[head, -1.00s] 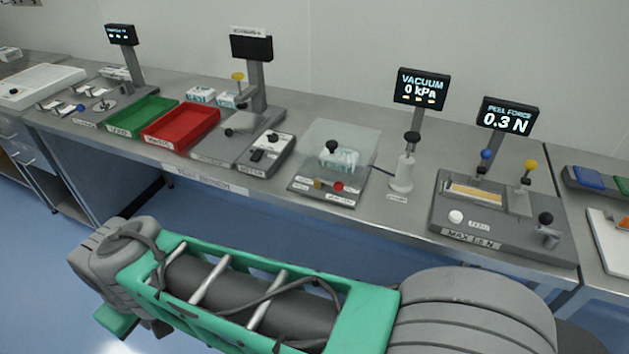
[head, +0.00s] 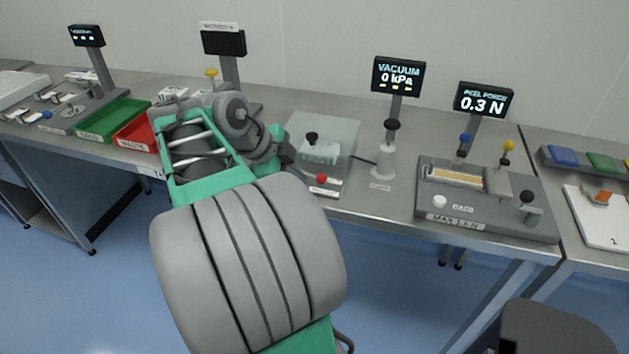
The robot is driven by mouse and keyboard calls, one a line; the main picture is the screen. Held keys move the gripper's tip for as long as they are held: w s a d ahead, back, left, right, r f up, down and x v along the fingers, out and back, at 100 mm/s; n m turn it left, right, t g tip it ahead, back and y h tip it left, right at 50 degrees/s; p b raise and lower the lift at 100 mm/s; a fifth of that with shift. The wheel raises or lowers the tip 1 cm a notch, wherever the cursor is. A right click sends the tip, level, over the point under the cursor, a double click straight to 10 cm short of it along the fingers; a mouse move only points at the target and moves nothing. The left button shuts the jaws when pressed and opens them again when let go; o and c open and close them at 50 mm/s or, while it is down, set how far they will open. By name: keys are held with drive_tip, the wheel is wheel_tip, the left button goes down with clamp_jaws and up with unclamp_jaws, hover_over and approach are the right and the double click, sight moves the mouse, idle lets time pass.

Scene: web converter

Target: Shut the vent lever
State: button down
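The clear vacuum chamber (head: 345,130) stands on the bench with a black knob (head: 312,139) on its lid and a white pack inside. A red knob (head: 321,179) shows on the front edge of its base. A yellow part beside it, seen earlier, is now behind my arm. No readable label says which part is the vent lever. My gripper (head: 292,168) is at the left front of the chamber, small and dark. I cannot tell whether its fingers are open or touching anything.
The vacuum display (head: 398,77) reads 0 kPa, above a white pump post (head: 384,160) with a black knob. The peel force tester (head: 487,200) stands to the right. Green (head: 112,120) and red (head: 135,136) trays lie to the left, the red one partly behind my arm.

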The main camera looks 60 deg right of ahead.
sight(313, 176)
drive_tip(key=shift+s+d+f+p, duration=0.2)
drive_tip(key=shift+d+f+p, duration=0.05)
drive_tip(key=shift+d+f, duration=1.4)
drive_tip(key=shift+s+d+f+p, duration=0.25)
drive_tip(key=shift+d+f, duration=1.2)
drive_tip(key=shift+d, duration=0.4)
